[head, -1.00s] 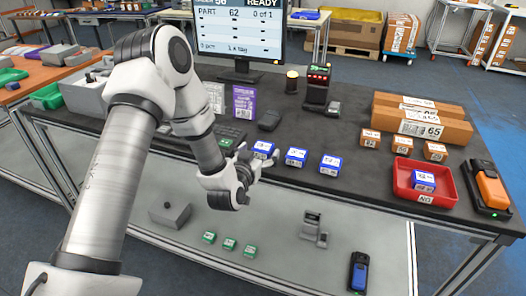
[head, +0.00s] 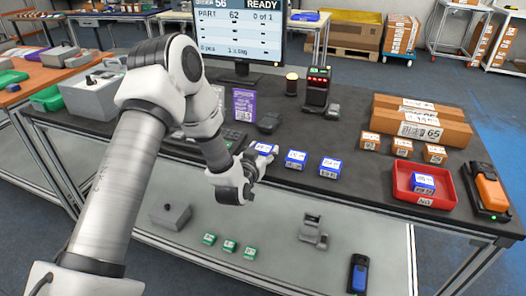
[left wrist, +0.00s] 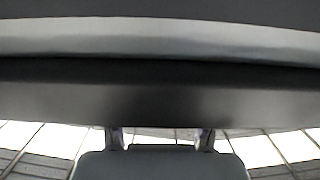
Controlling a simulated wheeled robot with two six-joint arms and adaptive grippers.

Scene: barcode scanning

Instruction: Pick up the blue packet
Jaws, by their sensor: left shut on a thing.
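Several blue packets with white labels are in the head view. The leftmost blue packet (head: 263,149) is at my left gripper, with its lower part hidden by the fingers. My left gripper (head: 257,163) is shut on this packet, at the front part of the dark table. Two more blue packets, a middle one (head: 296,159) and a right one (head: 330,167), stand in a row to the right. Another blue packet (head: 423,183) lies in the red tray (head: 398,190). In the left wrist view the finger tips (left wrist: 160,138) show small; the packet is not clear there. My right gripper is not in view.
Behind the row are a scanner stand (head: 317,90), a monitor (head: 235,30) and a purple card (head: 244,104). Small brown boxes (head: 402,146) and long cartons (head: 424,126) stand at the right. An orange device (head: 489,189) lies by the right edge.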

